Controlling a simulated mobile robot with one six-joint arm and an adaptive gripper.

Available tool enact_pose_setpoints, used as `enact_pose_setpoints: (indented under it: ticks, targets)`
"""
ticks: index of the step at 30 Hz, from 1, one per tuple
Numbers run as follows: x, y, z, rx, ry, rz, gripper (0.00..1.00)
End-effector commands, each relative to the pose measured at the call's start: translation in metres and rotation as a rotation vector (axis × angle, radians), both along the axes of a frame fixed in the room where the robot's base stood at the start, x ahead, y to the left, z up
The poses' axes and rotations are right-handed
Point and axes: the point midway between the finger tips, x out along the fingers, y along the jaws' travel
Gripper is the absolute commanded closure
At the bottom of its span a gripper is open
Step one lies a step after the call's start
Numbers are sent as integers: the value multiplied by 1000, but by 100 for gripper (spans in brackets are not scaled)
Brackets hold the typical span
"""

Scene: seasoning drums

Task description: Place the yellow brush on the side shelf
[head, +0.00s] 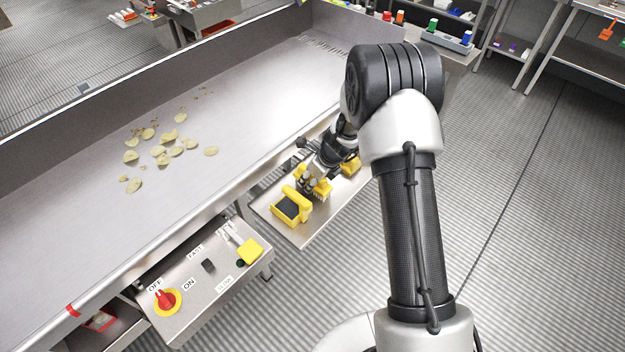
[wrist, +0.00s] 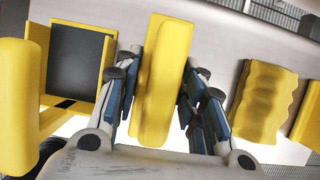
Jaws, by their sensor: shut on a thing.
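The yellow brush (wrist: 164,75) is upright between the fingers of my gripper (wrist: 160,100) in the wrist view, with a finger against each side. In the head view my gripper (head: 313,184) is over the side shelf (head: 300,236), and the yellow brush (head: 323,190) shows partly below it, bristles down. The brush is at or just above the shelf; I cannot tell whether it touches. The side shelf is a flat metal plate beside the long conveyor trough.
A yellow dustpan (head: 291,207) with a dark inside stands on the shelf, left of the brush. Another yellow item (head: 350,166) lies to the right, close by. A control panel (head: 205,270) with a red knob is nearer. Chips (head: 162,152) are scattered in the metal trough.

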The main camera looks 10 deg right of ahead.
Motion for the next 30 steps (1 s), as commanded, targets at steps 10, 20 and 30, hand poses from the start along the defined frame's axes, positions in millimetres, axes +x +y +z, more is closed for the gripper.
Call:
enact_pose_setpoints:
  ticks: [10, 20, 30]
  targets:
    - [0, 0, -3, -1, 1, 0, 51]
    - [0, 0, -3, -1, 1, 0, 43]
    - [-8, -6, 28, -1, -2, -1, 43]
